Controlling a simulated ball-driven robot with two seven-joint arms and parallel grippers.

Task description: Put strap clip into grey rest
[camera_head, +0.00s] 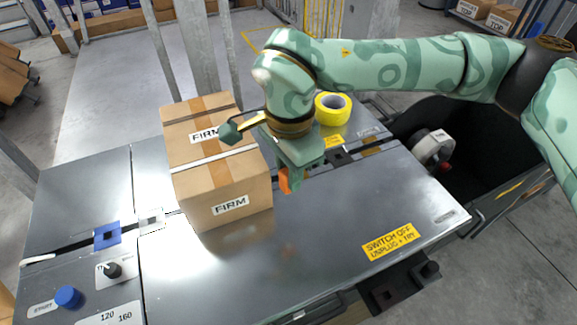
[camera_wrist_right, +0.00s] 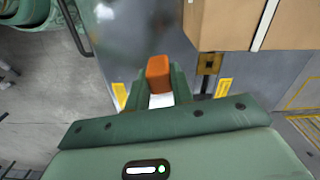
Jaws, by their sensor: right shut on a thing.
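My right gripper (camera_head: 291,174) hangs above the metal table top, right of the carton. It is shut on an orange block, which I take to be the strap clip (camera_head: 285,182). In the right wrist view, the orange clip (camera_wrist_right: 159,72) sits between the two green fingers, with something white behind it. The clip looks apart from the table. A small pale grey square piece (camera_head: 151,220) lies on the channel left of the carton and may be the grey rest; I cannot be sure. My left gripper is in neither view.
A cardboard carton (camera_head: 218,170) with a white strap stands on the table beside the gripper. A yellow tape roll (camera_head: 333,109) is behind it. A blue square piece (camera_head: 107,235) and a blue button (camera_head: 68,297) are at the left. The front right table top is clear.

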